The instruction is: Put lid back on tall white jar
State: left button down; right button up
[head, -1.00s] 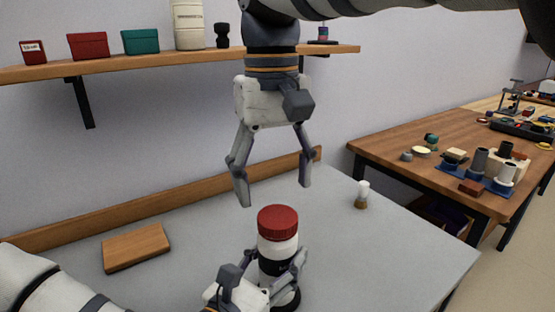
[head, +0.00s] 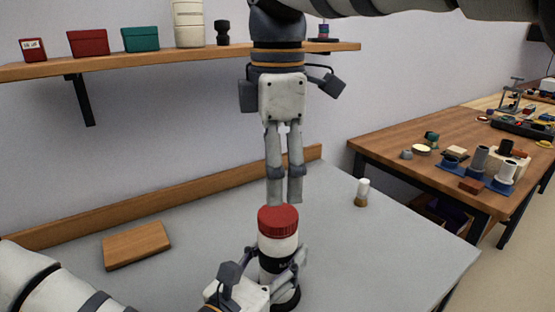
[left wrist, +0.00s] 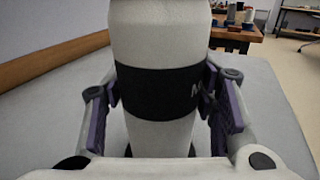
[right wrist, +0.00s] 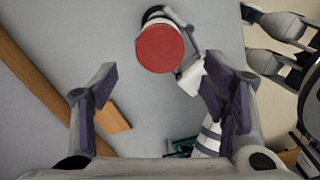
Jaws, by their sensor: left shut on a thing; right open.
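The tall white jar (head: 277,246) with a black band stands upright on the grey table. Its red lid (head: 278,220) sits on top; I cannot tell how tightly it is seated. My left gripper (head: 282,268) is shut around the jar's lower body. In the left wrist view the jar (left wrist: 160,95) fills the space between the fingers, and its top is out of frame. My right gripper (head: 284,203) points down just above the lid, open and empty. In the right wrist view the lid (right wrist: 160,48) lies beyond the spread fingers (right wrist: 160,90).
A wooden block (head: 137,246) lies on the table at left. A small white-topped bottle (head: 362,192) stands at right. A wall shelf (head: 130,65) holds boxes and a white canister (head: 189,24). A wooden side table (head: 410,150) with several items stands at right.

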aim_at(278, 214)
pick_arm(q)
jog(key=shift+f, duration=0.1)
pick_arm(e)
notch_tip(278, 214, down, 7)
jog(key=shift+r, duration=0.2)
jog(key=c, duration=1.2)
jog(key=m, duration=0.6)
jog(key=shift+c, duration=0.2)
jog(key=m, duration=0.8)
jog(key=shift+m, duration=0.4)
jog(key=o, duration=1.4)
